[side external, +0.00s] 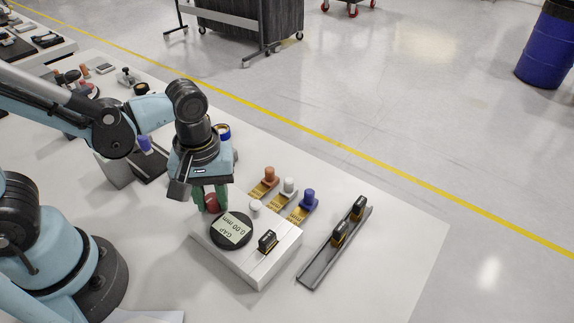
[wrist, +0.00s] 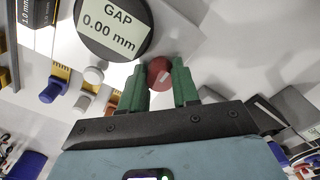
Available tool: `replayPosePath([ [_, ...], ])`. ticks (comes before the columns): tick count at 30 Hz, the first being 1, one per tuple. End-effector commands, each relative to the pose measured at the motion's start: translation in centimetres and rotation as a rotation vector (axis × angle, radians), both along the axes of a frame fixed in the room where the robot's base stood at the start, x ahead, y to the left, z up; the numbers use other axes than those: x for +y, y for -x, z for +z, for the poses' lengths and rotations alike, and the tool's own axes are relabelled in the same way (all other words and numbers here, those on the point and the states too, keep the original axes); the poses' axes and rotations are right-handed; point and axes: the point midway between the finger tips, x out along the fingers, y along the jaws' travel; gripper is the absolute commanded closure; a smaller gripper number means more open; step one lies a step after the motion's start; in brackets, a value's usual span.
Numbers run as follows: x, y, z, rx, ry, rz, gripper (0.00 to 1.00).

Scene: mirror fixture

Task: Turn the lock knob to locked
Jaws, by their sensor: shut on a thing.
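The red lock knob (side external: 212,201) is at the back left corner of the white fixture block (side external: 262,270). It also shows in the wrist view (wrist: 157,72), with a pale mark slanting up to the right on its top. My gripper (side external: 209,203) points down with its green fingers on both sides of the red knob. In the wrist view the fingers (wrist: 159,78) are shut on it. A round black gauge (side external: 232,230) on the block reads "GAP 0.00 mm". No locked or unlocked label is legible.
A white knob (side external: 255,205) stands beside the gauge. A black and gold piece (side external: 267,241) sits on the block. Orange, white and blue pegs (side external: 308,198) stand on gold plates behind. A grey rail (side external: 335,247) with two black pieces lies right. The table's right side is clear.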

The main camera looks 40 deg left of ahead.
Motion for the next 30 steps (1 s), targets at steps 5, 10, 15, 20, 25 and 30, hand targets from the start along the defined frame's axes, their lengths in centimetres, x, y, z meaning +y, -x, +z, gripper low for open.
replayPosePath([
  [5, 0.0, 0.0, 0.0, -0.001, -0.001, -0.002, 0.67],
  [10, 0.0, 0.0, 0.0, -0.001, -0.001, -0.001, 0.44],
  [15, 0.0, 0.0, 0.0, 0.000, 0.000, 0.000, 0.44],
  [20, 0.0, 0.0, 0.2, 0.000, 0.000, 0.000, 0.44],
  [25, 0.0, 0.0, 1.2, 0.000, 0.000, 0.000, 0.44],
  [30, 0.0, 0.0, 3.2, 0.000, 0.000, 0.000, 0.44],
])
